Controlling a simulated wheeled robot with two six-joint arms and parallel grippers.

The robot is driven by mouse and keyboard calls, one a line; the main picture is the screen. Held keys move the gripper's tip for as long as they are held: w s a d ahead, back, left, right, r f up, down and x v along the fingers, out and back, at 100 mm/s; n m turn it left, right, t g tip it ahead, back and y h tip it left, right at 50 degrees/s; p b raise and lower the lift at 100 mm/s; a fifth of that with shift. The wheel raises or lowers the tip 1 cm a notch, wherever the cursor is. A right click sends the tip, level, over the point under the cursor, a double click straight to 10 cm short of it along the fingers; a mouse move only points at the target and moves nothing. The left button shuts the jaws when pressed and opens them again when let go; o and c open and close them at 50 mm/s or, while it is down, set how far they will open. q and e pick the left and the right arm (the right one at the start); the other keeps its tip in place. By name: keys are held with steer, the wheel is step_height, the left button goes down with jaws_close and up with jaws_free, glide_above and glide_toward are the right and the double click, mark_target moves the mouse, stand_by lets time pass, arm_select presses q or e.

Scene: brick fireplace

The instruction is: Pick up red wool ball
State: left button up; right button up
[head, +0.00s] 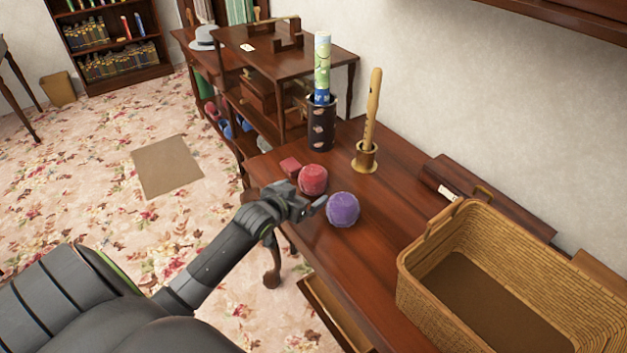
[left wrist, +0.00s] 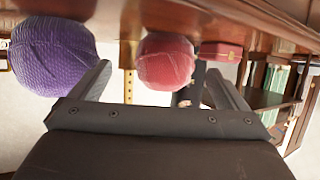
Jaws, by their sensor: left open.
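The red wool ball (head: 313,180) rests on the dark wooden table, just behind my left gripper. My left gripper (head: 312,203) is open and empty at the table's left edge. In the left wrist view the red wool ball (left wrist: 165,62) shows beyond and between the open fingers (left wrist: 165,85), apart from them. A purple wool ball (head: 342,209) sits on the table to the right of the gripper. In the left wrist view the purple ball (left wrist: 50,55) is close beside the left-hand finger. My right gripper is not in view.
A small red box (head: 290,166) stands just left of the red ball. A large wicker basket (head: 420,283) fills the right front. An open drawer (head: 330,312) juts out below the table.

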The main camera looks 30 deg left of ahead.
mark_target(311, 184)
arm_select(q)
steer(key=shift+a+x, duration=0.2)
steer(key=shift+x, duration=1.5)
steer(key=shift+a+x, duration=0.2)
steer(key=shift+x, duration=1.5)
steer(key=shift+c, duration=0.4)
steer(key=c, duration=1)
steer(key=shift+r, duration=0.1)
